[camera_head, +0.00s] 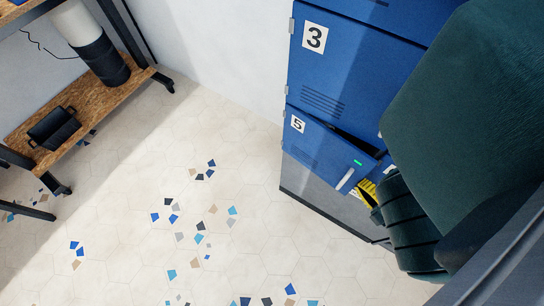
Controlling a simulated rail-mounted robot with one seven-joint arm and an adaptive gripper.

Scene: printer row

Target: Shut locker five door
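The locker five door (325,156) is a blue panel with a white "5" label, low on the locker bank at the right of the head view. It stands ajar. A dark gap shows along its top edge, its hinge side is at the left, and its free edge is swung outward. A pale handle (345,179) and a small green light (357,163) sit near that free edge. My dark green arm covers the area to the right of the door.
The locker three door (340,75) above looks shut. A yellow and black item (368,192) shows beside door five's free edge, partly hidden by my arm. A wooden shelf unit (85,100) stands at the left. The tiled floor (150,235) between is clear.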

